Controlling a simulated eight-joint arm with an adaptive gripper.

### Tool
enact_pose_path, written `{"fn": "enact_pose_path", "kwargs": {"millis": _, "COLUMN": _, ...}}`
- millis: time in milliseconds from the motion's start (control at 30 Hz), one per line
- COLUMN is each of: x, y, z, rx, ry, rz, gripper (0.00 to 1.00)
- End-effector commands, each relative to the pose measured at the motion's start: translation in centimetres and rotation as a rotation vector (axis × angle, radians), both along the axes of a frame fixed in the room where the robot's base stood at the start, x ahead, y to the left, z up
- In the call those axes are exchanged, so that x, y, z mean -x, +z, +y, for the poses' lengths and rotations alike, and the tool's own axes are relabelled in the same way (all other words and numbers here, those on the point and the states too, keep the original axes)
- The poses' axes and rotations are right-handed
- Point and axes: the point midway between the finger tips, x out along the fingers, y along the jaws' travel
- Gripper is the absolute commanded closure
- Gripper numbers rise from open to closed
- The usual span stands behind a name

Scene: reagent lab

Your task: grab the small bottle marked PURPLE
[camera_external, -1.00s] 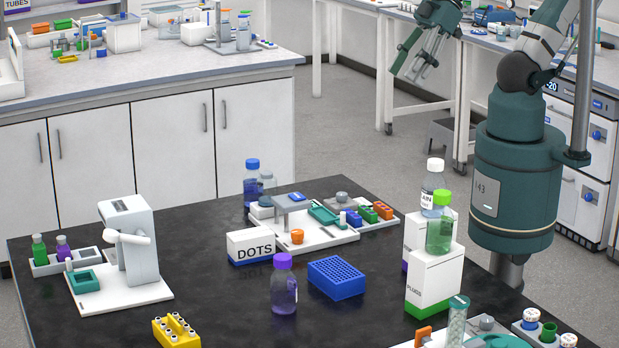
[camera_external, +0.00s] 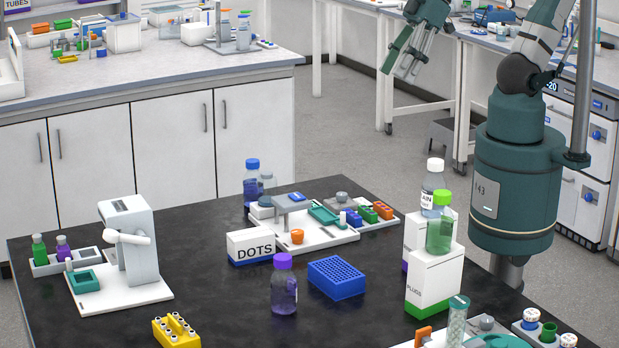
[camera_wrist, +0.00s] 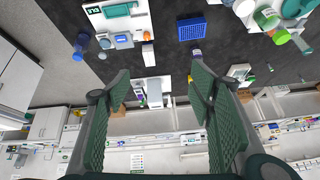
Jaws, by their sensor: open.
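A small purple bottle (camera_external: 63,248) stands in a grey rack at the far left of the black table, beside a small green bottle (camera_external: 39,249). A larger purple-capped bottle (camera_external: 284,284) stands alone near the front middle of the table. No PURPLE lettering is readable on either. My gripper (camera_external: 401,68) is high at the back right in the external view, well away from both bottles. In the wrist view its two green fingers (camera_wrist: 160,82) are spread apart with nothing held between them. I cannot clearly make out the small purple bottle in the wrist view.
A white device (camera_external: 132,245) stands right of the small rack. A DOTS box (camera_external: 251,246), a blue rack (camera_external: 336,278) and a yellow block (camera_external: 176,332) occupy the table. Stacked boxes (camera_external: 434,280) carry bottles at right. Bare black surface lies between the white device and the purple-capped bottle.

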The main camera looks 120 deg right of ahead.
Motion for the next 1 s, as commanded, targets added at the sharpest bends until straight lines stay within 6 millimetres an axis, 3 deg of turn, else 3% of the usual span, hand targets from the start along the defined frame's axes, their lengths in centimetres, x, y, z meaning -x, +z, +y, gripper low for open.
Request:
{"fn": "enact_pose_path", "kwargs": {"millis": 500, "x": -7.2, "y": 0.1, "z": 2.0, "rx": -0.132, "ry": -0.199, "rz": 0.096, "gripper": 0.46}}
{"fn": "enact_pose_path", "kwargs": {"millis": 1000, "x": -14.4, "y": -1.7, "z": 4.3, "rx": -0.234, "ry": -0.403, "rz": 0.188, "gripper": 0.46}}
